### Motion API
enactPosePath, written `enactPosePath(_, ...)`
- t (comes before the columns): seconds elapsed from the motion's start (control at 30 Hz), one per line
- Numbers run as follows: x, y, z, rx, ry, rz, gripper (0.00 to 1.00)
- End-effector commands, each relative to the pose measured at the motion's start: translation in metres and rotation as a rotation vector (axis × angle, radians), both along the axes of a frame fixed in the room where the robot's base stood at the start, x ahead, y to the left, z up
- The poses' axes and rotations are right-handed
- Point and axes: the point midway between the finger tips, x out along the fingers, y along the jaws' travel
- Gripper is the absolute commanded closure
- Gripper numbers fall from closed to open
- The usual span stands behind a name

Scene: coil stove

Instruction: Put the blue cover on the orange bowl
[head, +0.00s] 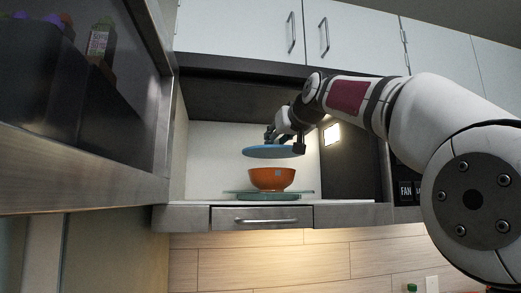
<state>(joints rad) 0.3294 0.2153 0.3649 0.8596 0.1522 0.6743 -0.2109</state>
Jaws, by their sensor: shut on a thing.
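The blue cover (269,152) is a flat disc held in the air by my gripper (285,143), which is shut on it near its upper right side. The orange bowl (267,180) stands upright on a pale round plate or stand (268,195) inside an open cabinet recess. The cover hangs above the bowl, roughly over it, with a visible gap between them. The fingers are small in this view and their exact hold is hard to make out.
The recess has a left wall, a dark top and a dark panel (350,165) at right. A drawer (262,217) with a handle lies below. A shelf with a dark bin (45,80) is at near left. White cabinets (245,30) are above.

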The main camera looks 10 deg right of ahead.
Motion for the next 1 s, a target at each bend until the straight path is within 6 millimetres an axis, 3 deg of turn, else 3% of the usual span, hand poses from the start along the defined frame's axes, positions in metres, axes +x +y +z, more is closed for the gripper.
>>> enactPosePath(0.27,0.024,0.002,-0.002,0.0,-0.001,0.0,1.0)
enactPosePath(0.67,0.024,0.001,-0.033,-0.001,0.002,-0.001,1.0)
enactPosePath(1.0,0.025,0.001,-0.037,0.0,-0.001,0.0,1.0)
